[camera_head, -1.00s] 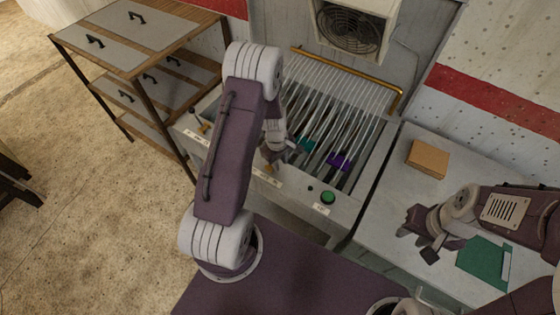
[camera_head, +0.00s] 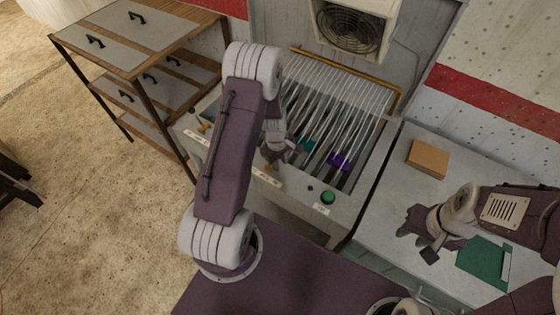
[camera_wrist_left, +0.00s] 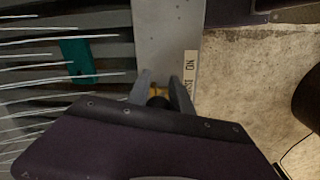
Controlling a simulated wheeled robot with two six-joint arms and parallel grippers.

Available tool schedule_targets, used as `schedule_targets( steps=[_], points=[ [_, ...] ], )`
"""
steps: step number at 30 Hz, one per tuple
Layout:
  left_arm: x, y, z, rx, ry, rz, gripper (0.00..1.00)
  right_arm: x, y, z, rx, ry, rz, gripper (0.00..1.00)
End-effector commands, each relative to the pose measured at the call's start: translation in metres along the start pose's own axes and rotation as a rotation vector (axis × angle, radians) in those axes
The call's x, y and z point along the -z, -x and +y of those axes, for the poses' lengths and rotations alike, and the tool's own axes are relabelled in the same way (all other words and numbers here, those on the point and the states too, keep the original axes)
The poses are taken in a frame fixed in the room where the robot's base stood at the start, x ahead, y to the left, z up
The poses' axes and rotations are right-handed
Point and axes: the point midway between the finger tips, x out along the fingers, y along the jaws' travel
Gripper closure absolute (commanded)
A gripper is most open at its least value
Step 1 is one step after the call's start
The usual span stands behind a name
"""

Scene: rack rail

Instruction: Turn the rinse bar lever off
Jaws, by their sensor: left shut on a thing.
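My left gripper (camera_head: 272,160) is at the front panel of the slatted rack unit. In the left wrist view its two fingers (camera_wrist_left: 162,90) are on either side of a small yellow lever (camera_wrist_left: 157,92), shut on it. A label (camera_wrist_left: 190,68) reading "ON", turned over in this view, is beside it; its other words are unclear. A second yellow lever (camera_head: 205,127) stands further left on the same panel. I cannot read which lever is the rinse bar's. My right gripper (camera_head: 419,241) is over the right-hand counter, its fingers apart.
A round green button (camera_head: 328,197) sits on the panel's right. Teal (camera_head: 306,146) and purple (camera_head: 340,162) pieces lie among the slats. A tan box (camera_head: 428,158) and a green item (camera_head: 483,262) are on the right counter (camera_head: 385,222). A drawer shelf (camera_head: 140,60) stands at left.

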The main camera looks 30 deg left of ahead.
Motion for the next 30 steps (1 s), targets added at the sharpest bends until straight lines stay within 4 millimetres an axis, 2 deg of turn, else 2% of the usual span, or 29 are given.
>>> schedule_targets(
  steps=[1,14,23,30],
  points=[
    [0.004,0.003,0.006,-0.016,-0.002,0.012,1.0,0.0,0.001,0.0,0.0,0.0,0.0,0.64],
    [0.006,0.002,0.006,-0.021,0.001,0.002,1.0,0.0,-0.004,0.0,0.0,0.0,0.0,0.64],
    [0.016,0.002,0.003,-0.058,0.017,-0.129,1.0,-0.004,-0.037,0.001,0.0,0.0,0.0,0.64],
    [0.028,0.01,-0.001,-0.109,0.035,-0.34,1.0,-0.006,-0.055,0.001,0.0,0.0,0.0,0.64]
  ],
)
